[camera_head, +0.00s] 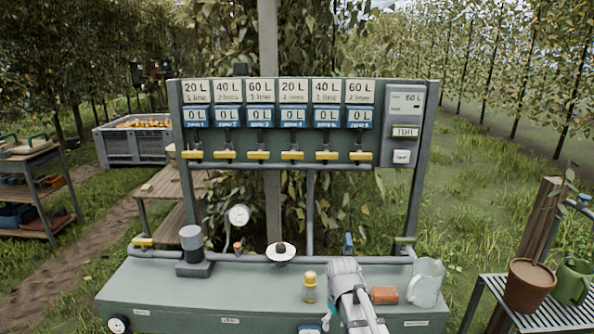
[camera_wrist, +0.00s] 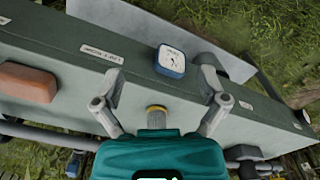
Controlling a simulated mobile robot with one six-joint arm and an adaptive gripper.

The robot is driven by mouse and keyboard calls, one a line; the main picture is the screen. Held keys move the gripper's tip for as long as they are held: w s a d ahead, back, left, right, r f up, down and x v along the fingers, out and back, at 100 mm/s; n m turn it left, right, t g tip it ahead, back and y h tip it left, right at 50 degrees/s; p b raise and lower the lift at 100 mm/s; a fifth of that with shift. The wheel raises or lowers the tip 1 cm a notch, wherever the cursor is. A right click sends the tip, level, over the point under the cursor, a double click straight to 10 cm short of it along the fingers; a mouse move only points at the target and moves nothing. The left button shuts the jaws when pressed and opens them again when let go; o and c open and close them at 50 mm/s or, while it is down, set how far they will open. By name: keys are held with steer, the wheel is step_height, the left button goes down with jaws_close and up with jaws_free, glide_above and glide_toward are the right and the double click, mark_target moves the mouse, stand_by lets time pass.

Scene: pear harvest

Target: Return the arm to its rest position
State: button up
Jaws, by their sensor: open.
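My arm (camera_head: 350,295) reaches over the front right part of the green workbench (camera_head: 160,285) in the head view. My gripper (camera_wrist: 161,85) shows in the wrist view with its two grey fingers spread wide and nothing between the tips. Its teal body fills the bottom middle of that view. The fingers are over the bench, near a blue square gauge (camera_wrist: 171,60). A yellow cap (camera_wrist: 156,110) shows just beyond the teal body.
A valve panel (camera_head: 280,160) rises behind.

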steer(key=s+d+r+m+p, duration=0.5)
steer(key=s+r+p, duration=0.1)
steer(key=s, duration=0.3)
steer(key=shift+d+r, duration=0.15)
steer(key=shift+r, duration=0.55)
stand_by(0.8)
steer(key=c, duration=0.4)
steer(key=shift+c, duration=0.5)
